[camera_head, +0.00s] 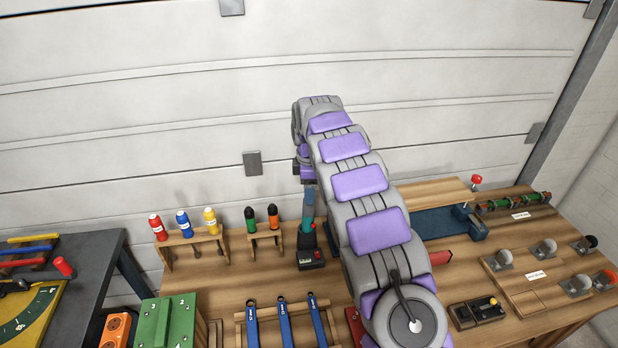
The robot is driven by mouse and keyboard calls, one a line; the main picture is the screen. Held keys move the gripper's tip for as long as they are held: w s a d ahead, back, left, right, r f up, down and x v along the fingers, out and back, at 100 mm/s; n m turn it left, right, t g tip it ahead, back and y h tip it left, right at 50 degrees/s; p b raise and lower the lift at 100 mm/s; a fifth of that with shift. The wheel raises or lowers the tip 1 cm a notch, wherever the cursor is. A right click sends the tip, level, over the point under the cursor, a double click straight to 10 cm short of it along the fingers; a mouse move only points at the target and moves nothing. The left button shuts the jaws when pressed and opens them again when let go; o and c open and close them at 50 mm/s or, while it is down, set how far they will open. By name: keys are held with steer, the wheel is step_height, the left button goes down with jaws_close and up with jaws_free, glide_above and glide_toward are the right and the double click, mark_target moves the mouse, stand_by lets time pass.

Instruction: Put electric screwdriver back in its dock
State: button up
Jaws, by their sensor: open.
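My gripper (308,190) is at the end of my arm, pointing down directly above the tool. It is open. Its fingertips are small and partly merge with the tool's top, so contact between them cannot be made out.
Blue-handled wrenches (284,322) lie in front. A blue vise (450,222) is at right. My arm hides the bench middle.

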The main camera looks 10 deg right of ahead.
mark_target(309, 209)
step_height(309, 209, down, 9)
steer(key=shift+w+f+b, duration=0.1)
steer(key=shift+w+b, duration=0.05)
steer(key=shift+b, duration=0.55)
steer(key=shift+c, duration=0.4)
